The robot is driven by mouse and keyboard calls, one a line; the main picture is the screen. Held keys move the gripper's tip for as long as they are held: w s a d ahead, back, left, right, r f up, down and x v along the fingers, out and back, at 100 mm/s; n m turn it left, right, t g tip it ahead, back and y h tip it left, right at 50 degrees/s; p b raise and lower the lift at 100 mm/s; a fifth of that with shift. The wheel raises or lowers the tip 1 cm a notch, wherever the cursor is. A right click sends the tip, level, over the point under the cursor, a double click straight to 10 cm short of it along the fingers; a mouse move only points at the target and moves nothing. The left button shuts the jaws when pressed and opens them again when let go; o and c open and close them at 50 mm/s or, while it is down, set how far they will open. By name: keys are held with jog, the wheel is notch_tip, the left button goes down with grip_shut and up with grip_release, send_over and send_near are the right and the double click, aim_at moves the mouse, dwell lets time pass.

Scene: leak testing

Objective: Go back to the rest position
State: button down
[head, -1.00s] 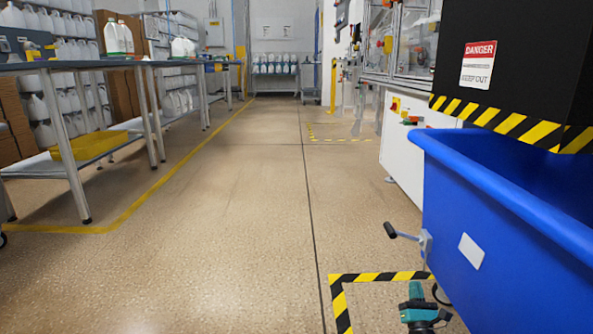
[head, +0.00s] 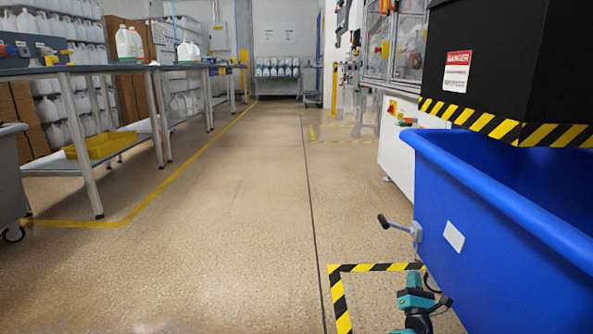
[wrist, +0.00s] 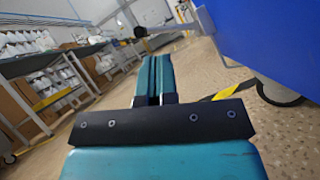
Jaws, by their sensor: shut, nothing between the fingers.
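My gripper (wrist: 154,75) is in the wrist view, its two teal fingers side by side and shut with nothing between them. It points out over open floor, beside the blue bin (wrist: 275,35), and touches nothing that I can see. In the head view, part of my teal and black arm shows at the bottom edge, in front of the blue bin (head: 455,190). The fingertips cannot be made out there.
A grey workbench (head: 100,70) with white jugs stands at left, a yellow tray (head: 100,146) on its lower shelf. A grey cart (head: 10,180) is at the left edge. A black housing with a danger sign (head: 457,71) stands behind the bin. The aisle ahead is clear.

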jog(key=w+a+r+m+g+p, duration=0.35)
jog(key=w+r+m, duration=0.3)
jog(key=r, duration=0.45)
jog(key=w+a+r+m+g+p, duration=0.2)
jog(key=w+r+m+g, duration=0.25)
jog(key=r+m, duration=0.4)
jog(key=s+a+r+g+y+p, duration=0.2)
jog(key=a+r, duration=0.2)
jog(key=r, duration=0.5)
jog(key=s+a+r+m+g+y+p, duration=0.25)
jog(key=s+a+r, duration=0.25)
jog(key=s+r, duration=0.5)
jog(key=s+a+r+m+g+y+p, duration=0.2)
jog(key=s+a+r+m+g, duration=0.25)
jog(key=s, duration=0.85)
jog(key=s+a+r+g+y+p, duration=0.1)
jog(key=s+r+g+p, duration=0.2)
jog(key=s, duration=1.4)
jog(key=s+r+g+y+p, duration=0.1)
jog(key=s+r+g, duration=0.3)
jog(key=s, duration=1.3)
notch_tip(320, 180, up, 38)
jog(key=w+p, duration=0.1)
jog(key=p, duration=3.6)
jog(key=shift+a+f+m, duration=0.2)
jog(key=shift+a+m, duration=0.05)
jog(key=shift+m, duration=0.05)
